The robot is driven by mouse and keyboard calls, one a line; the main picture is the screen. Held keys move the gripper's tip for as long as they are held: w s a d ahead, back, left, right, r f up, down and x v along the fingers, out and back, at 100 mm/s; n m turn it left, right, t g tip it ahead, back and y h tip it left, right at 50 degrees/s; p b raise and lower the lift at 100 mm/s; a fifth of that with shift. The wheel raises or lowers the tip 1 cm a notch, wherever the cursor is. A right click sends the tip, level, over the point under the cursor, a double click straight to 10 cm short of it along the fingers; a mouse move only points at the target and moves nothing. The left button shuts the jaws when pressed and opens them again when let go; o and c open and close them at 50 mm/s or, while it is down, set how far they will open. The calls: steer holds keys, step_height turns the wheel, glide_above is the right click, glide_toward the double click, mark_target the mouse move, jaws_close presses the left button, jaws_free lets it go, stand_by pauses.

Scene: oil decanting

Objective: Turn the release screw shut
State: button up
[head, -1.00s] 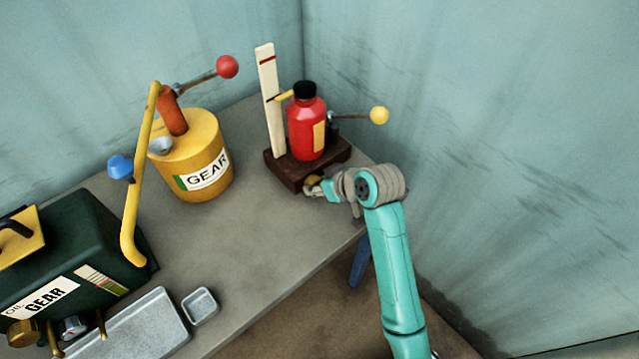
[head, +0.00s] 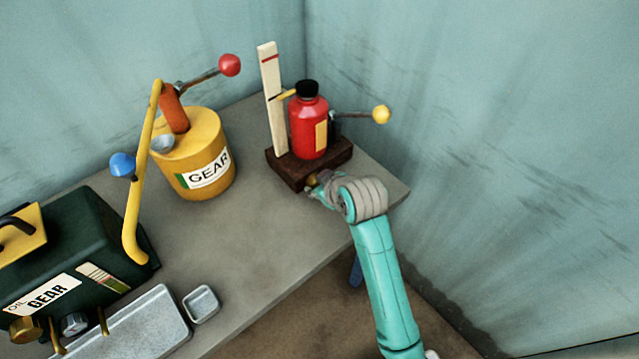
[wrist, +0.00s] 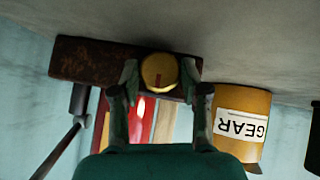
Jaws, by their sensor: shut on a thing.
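The release screw is a round brass knob (wrist: 158,72) with a dark red mark on its face, low on the front of the dark brown base (wrist: 85,62). My gripper (wrist: 159,80) is shut on the knob, one finger on each side of it in the wrist view. In the head view the knob (head: 312,181) is small and partly hidden by my gripper (head: 315,188). A red bottle (head: 308,135) with a black cap stands on the base (head: 338,158), beside an upright pale board (head: 270,95) with a red line.
A lever with a yellow ball (head: 381,114) sticks out right of the bottle. A yellow GEAR can (head: 205,180) with a red-ball lever (head: 229,65) stands left. A dark green GEAR box (head: 80,245), a metal tray (head: 150,320) and a small dish (head: 201,304) lie nearer.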

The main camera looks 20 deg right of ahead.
steer(key=o, duration=1.1)
steer(key=shift+o, duration=0.2)
steer(key=a+v, duration=0.1)
steer(key=v, duration=1.1)
steer(key=shift+d, duration=0.5)
